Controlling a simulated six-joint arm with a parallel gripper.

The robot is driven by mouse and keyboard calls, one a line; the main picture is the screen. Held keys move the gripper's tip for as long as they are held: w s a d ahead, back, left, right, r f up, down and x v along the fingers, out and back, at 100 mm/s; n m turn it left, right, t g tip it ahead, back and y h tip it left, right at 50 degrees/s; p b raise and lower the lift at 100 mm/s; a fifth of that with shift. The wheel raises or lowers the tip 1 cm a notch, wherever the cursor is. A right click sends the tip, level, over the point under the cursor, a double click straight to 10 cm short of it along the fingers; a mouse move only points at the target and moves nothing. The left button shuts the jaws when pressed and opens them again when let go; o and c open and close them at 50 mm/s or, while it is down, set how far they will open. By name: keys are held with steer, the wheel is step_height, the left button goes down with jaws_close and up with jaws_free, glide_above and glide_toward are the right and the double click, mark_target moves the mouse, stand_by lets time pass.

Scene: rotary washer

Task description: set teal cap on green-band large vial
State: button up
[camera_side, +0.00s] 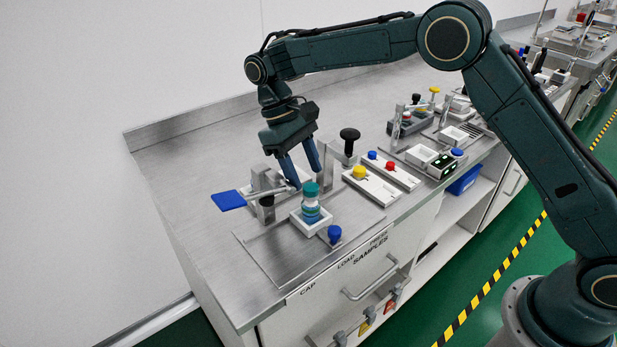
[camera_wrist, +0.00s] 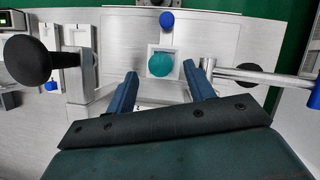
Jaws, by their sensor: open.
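The teal cap (camera_side: 311,189) sits on top of a vial (camera_side: 311,208) that stands upright in a white square holder (camera_side: 297,219). The vial shows a teal-green band; I cannot tell whether the cap is fully seated. In the wrist view the cap (camera_wrist: 160,65) is seen from above, centred in the holder. My gripper (camera_side: 307,176) is open and empty, with blue fingers above and behind the cap. In the wrist view the gripper's fingertips (camera_wrist: 163,70) lie either side of the cap's line, apart from it.
A black-knobbed press (camera_side: 349,136) stands right of the holder. A lever with a blue paddle (camera_side: 228,200) lies left. A blue knob (camera_side: 334,234) is in front. The bench's left part is clear.

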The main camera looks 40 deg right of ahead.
steer(key=v, duration=0.9)
stand_by(0.5)
steer(key=shift+r, duration=0.1)
steer(key=s+d+r+m+t+y, duration=0.15)
steer(key=s+d+r+t, duration=0.35)
steer(key=s+d+r, duration=0.65)
steer(key=s+d+f+t, duration=0.1)
steer(key=s+f, duration=0.1)
steer(key=s, duration=0.5)
steer(key=s+d+f+m+t, duration=0.1)
steer(key=s+f+t, duration=0.1)
steer(key=s, duration=0.5)
steer(key=s+d+f+m+t, duration=0.1)
steer(key=s+d+f+t, duration=0.1)
steer(key=s, duration=0.6)
steer(key=shift+f, duration=0.25)
